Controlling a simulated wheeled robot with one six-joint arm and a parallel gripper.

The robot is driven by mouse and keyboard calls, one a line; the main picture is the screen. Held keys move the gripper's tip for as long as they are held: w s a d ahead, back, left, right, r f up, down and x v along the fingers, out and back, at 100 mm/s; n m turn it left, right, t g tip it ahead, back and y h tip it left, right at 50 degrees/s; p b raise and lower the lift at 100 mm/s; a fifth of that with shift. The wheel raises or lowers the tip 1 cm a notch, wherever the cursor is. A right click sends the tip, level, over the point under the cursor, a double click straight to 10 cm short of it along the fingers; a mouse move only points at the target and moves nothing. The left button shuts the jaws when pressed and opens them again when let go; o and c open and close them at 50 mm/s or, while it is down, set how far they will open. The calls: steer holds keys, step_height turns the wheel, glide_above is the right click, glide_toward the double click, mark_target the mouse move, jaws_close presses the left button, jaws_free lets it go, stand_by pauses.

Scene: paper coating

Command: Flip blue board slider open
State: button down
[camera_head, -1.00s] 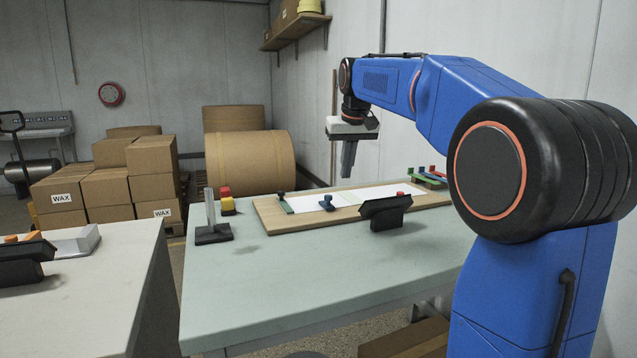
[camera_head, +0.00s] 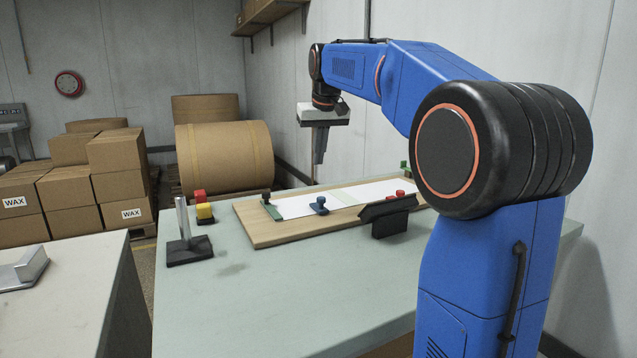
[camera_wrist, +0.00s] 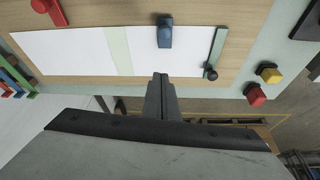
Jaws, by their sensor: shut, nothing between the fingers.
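The blue slider (camera_head: 319,206) is a small knobbed piece on the white sheet (camera_head: 294,207) of the wooden board (camera_head: 265,236). My gripper (camera_head: 320,160) is shut and empty. It hangs fingers down above the far side of the board, apart from the slider. In the wrist view my gripper (camera_wrist: 160,78) is just below the slider in the picture.
A green bar (camera_head: 270,207) with a dark knob lies at the sheet's left end. A black angled stand (camera_head: 388,212) is on the board's near side. Yellow and red buttons (camera_head: 204,211) stand left.

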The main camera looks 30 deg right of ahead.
mark_target(319, 203)
steer(key=x, duration=1)
steer(key=shift+f, duration=0.1)
steer(key=s, duration=0.2)
steer(key=shift+s+a, duration=0.2)
steer(key=shift+s, duration=0.1)
steer(key=shift+s+a+f, duration=0.1)
steer(key=shift+s, duration=0.65)
steer(key=s, duration=0.5)
steer(key=shift+s, duration=0.75)
steer(key=shift+f, duration=0.1)
